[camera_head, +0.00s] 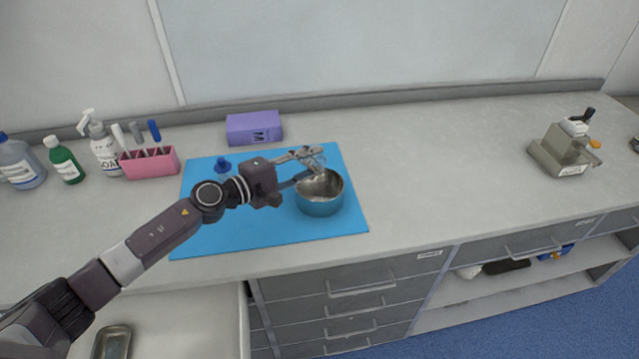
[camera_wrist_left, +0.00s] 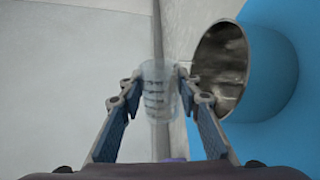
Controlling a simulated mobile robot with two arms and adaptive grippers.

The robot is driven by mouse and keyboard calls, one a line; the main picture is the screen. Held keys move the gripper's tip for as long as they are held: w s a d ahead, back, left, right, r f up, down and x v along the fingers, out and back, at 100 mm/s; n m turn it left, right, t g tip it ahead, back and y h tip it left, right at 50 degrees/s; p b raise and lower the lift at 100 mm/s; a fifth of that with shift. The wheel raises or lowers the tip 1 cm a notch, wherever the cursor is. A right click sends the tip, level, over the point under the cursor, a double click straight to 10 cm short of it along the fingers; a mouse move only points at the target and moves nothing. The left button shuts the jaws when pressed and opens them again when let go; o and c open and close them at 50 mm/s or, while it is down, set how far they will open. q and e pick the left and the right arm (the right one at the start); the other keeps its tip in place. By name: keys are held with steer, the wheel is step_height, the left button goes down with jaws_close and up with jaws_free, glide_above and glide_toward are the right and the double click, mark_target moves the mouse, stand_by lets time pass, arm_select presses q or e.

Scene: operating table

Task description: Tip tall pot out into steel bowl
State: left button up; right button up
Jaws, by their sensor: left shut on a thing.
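The tall pot is a clear, graduated vessel, seen between the fingers in the left wrist view (camera_wrist_left: 159,92) and small in the head view (camera_head: 319,161). My left gripper (camera_head: 306,160) is shut on it, above the back rim of the steel bowl. In the left wrist view the fingers (camera_wrist_left: 160,84) press its sides. The pot looks tipped well over relative to the bowl. I cannot make out any contents. The steel bowl (camera_head: 320,207) stands upright on the blue mat, its metallic inside visible; it also shows in the left wrist view (camera_wrist_left: 257,75). My right gripper is out of view.
The blue mat (camera_head: 215,237) lies on the grey counter. A small blue-topped item (camera_head: 223,164) stands on it, behind my arm. A purple box (camera_head: 254,128), a pink rack (camera_head: 149,162) and several bottles stand behind and left. The counter right of the mat is clear until a metal device (camera_head: 566,149).

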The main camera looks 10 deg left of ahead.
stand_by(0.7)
arm_select(q)
steer(key=shift+s+d+f+m+b, duration=0.1)
steer(key=shift+f+m+b, duration=0.4)
steer(key=shift+m+b, duration=0.45)
stand_by(1.7)
stand_by(0.8)
